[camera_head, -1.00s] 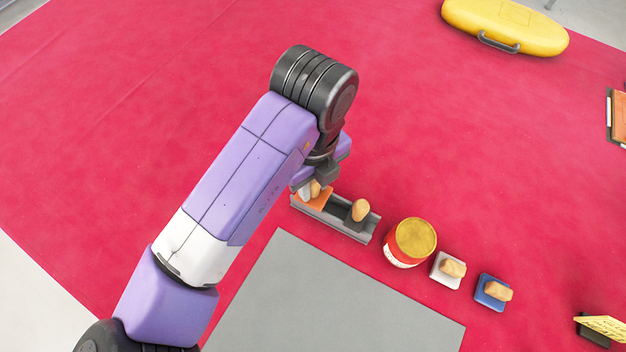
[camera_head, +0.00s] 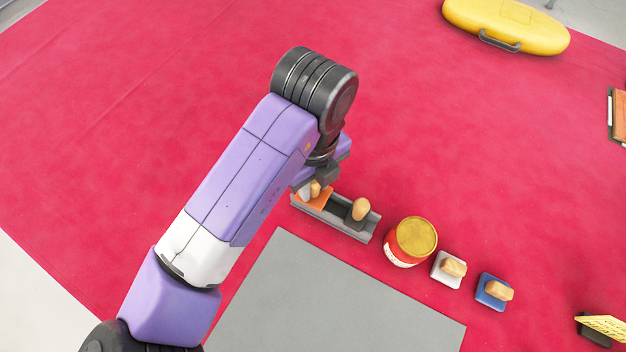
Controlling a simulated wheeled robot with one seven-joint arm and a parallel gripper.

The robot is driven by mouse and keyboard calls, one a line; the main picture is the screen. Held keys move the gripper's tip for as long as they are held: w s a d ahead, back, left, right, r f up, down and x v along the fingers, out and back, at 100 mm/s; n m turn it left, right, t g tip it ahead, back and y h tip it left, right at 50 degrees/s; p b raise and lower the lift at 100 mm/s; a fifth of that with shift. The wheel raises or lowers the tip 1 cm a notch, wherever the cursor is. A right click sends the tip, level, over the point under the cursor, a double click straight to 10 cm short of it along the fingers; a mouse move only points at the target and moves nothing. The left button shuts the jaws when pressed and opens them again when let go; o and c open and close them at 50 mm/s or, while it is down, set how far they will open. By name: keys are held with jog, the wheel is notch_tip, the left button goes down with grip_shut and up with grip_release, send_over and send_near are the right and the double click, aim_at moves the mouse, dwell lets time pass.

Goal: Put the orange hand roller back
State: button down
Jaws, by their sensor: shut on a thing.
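The orange hand roller (camera_head: 318,203) has an orange body and a tan wooden handle. It is at the left end of the long grey rack (camera_head: 352,233). My gripper (camera_head: 311,188) is shut on its handle from above. My wrist and arm partly hide the roller and the grip, so I cannot tell whether the roller rests fully in the rack. A second tan handle on a dark body (camera_head: 360,209) stands in the right part of the same rack, with a dark gap between the two.
Right of the rack stand a red tin with a yellow top (camera_head: 411,242), a white block tool (camera_head: 447,269) and a blue one (camera_head: 492,291), both with tan handles. A grey sheet (camera_head: 330,300) lies in front. A yellow inflatable board (camera_head: 505,25) lies far back.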

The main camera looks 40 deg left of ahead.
dwell(0.4)
jog(key=c, duration=0.6)
grip_release()
jog(key=shift+r+p, duration=2.3)
jog(key=shift+r, duration=0.7)
jog(key=shift+f, duration=0.1)
